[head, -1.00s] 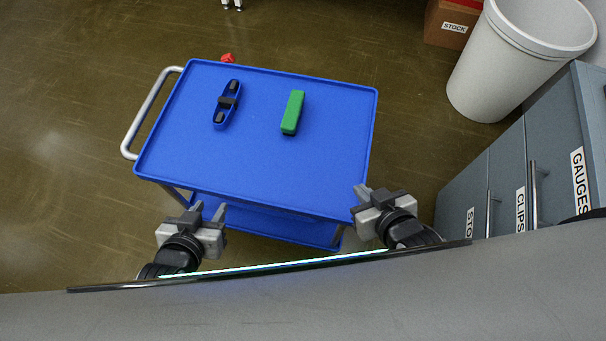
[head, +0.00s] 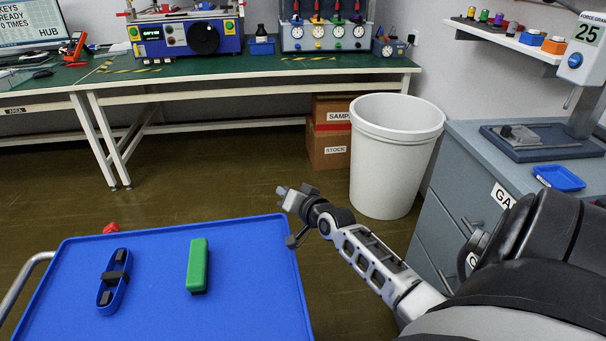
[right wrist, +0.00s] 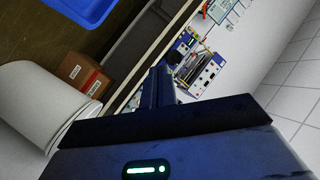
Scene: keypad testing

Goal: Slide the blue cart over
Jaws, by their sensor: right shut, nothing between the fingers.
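The blue cart (head: 230,312) stands at the lower left of the head view, with its grey handle (head: 20,290) on its left side. On its top lie a blue holder with black parts (head: 112,280) and a green block (head: 197,265). My right gripper (head: 284,194) is shut and empty, raised near the cart's far right corner; I cannot tell whether it touches the cart. In the right wrist view the fingers (right wrist: 158,88) show together, and a piece of the blue cart (right wrist: 65,45) shows at upper left. My left gripper is out of view.
A white bin (head: 385,165) and cardboard boxes (head: 328,140) stand beyond the cart. A grey drawer cabinet (head: 440,200) is at the right. A green-topped workbench (head: 250,70) runs along the back. Open floor (head: 200,185) lies between cart and bench.

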